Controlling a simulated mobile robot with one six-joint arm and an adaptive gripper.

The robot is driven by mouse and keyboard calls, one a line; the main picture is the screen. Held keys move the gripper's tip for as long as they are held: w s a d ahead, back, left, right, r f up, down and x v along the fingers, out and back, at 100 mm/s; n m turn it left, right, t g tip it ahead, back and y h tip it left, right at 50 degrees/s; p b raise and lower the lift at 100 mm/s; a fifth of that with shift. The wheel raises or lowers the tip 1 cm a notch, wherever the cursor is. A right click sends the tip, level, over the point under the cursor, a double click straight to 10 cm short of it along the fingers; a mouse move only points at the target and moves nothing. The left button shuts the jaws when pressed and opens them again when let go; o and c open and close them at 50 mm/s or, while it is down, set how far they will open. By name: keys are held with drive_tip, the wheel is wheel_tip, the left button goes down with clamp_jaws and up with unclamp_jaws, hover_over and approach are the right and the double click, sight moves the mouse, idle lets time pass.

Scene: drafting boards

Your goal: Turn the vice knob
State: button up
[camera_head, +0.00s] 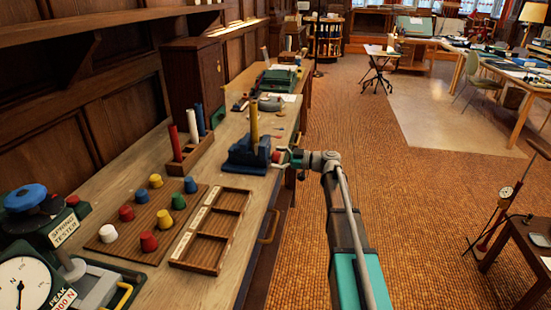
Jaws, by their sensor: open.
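A dark blue vice (243,158) stands on the long wooden bench, with a yellow rod (254,124) upright in it. A small red knob (276,157) shows at the right side of the vice, near the bench edge. My gripper (284,156) is open and right at this knob, reaching in from the right. Its fingers are small in view and overlap the knob's area, so I cannot tell whether they touch it.
Left of the vice is a wooden rack (196,154) with red, white and blue rods. Nearer stand a board (108,232) with coloured pegs, an empty divided tray (183,264) and a spring tester (57,226). The floor right of the bench is open.

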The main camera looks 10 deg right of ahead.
drive_tip(key=c, duration=1.1)
drive_tip(key=shift+c, duration=0.2)
drive_tip(key=shift+w+m, duration=0.1)
drive_tip(key=shift+m, duration=0.4)
